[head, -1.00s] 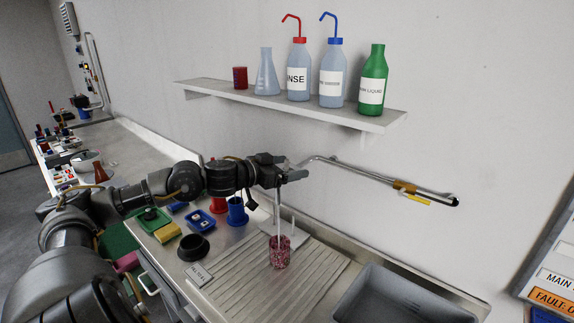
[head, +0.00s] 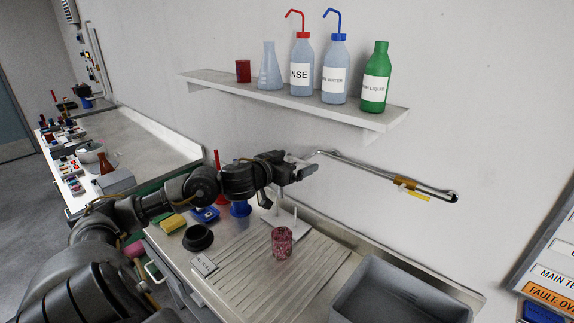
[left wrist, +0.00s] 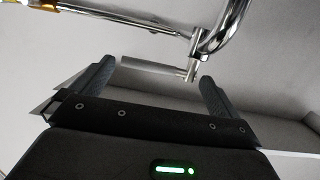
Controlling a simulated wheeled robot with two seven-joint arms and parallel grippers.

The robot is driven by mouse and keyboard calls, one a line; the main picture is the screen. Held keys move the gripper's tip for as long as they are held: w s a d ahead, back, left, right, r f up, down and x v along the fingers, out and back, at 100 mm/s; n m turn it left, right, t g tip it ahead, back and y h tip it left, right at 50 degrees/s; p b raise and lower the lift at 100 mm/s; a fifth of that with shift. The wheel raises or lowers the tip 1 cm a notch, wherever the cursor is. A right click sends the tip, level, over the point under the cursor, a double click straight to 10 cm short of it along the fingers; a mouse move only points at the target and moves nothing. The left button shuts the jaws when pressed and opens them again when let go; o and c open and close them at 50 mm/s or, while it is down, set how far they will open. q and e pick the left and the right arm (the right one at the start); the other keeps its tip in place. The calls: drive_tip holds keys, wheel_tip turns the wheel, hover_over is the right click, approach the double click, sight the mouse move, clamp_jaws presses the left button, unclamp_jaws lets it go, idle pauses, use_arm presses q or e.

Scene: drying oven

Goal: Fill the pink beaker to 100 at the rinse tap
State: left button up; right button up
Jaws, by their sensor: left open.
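The pink beaker (head: 282,245) stands upright on the ridged draining board (head: 245,283); its marks and level are too small to read. The rinse tap (head: 370,168) is a wall-mounted metal pipe reaching left above the board. No stream shows between it and the beaker. My left gripper (head: 307,168) is open at the tap's left end, high above the beaker. In the left wrist view, the gripper's (left wrist: 155,85) two fingers are spread, with a grey bar (left wrist: 155,64) and the tap's metal joint (left wrist: 193,70) between or just beyond them. My right gripper is not in view.
A grey sink basin (head: 400,298) lies right of the draining board. A white peg rack (head: 283,218) stands behind the beaker. A black cup (head: 198,238), yellow sponge (head: 173,223) and blue cup (head: 240,212) are to the left. A wall shelf (head: 300,104) with bottles hangs above.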

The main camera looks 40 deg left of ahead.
use_arm(q)
drive_tip(key=s+r, duration=0.1)
drive_tip(key=s, duration=0.9)
drive_tip(key=shift+s+r, duration=0.3)
drive_tip(key=shift+w, duration=0.1)
idle(0.3)
